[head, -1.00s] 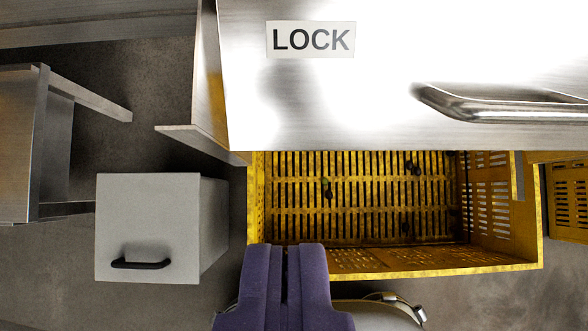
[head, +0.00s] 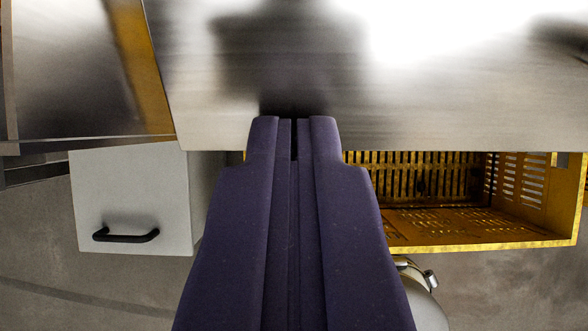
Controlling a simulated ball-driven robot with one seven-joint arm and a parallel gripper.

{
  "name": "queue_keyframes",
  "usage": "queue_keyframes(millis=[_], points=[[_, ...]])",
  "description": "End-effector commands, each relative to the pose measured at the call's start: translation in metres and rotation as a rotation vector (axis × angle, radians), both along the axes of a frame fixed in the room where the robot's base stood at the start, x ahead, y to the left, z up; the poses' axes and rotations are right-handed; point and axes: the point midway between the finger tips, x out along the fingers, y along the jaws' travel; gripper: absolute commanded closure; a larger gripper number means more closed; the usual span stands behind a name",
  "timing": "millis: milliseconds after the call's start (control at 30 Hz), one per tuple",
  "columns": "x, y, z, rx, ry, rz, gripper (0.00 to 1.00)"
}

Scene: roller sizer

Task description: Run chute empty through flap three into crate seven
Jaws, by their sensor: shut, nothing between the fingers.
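A shiny metal panel (head: 200,100) fills the top of the head view. I cannot tell whether it is the chute or a flap, and no number shows on it. My gripper (head: 293,122), purple, is shut and empty, its tips in front of the panel's lower part; I cannot tell whether they touch it. The gripper's dark reflection shows above the tips. A yellow slatted crate (head: 480,240) stands below the panel, partly hidden by my gripper and the panel. Its number is not visible.
A pale grey box (head: 130,195) with a black handle (head: 126,235) stands at the left. Another metal structure (head: 80,70) is at the upper left. Bare grey floor (head: 90,285) shows at the lower left. A pale rounded part lies behind my gripper, low right.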

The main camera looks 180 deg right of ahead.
Motion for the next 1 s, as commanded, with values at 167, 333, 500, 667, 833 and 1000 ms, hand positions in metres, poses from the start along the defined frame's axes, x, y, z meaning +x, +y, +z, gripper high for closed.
queue_keyframes(millis=[167,333,500,667,833,1000], points=[[0.001,0.0,-0.005,0.0,-0.02,0.0,1.0],[0.004,0.0,-0.019,0.0,-0.086,0.0,1.0],[0.013,0.0,-0.04,-0.001,-0.205,0.001,1.0],[0.027,0.0,-0.061,-0.001,-0.352,0.001,1.0],[0.046,0.0,-0.076,0.0,-0.402,-0.001,1.0],[0.064,0.0,-0.09,0.0,-0.401,-0.001,1.0]])
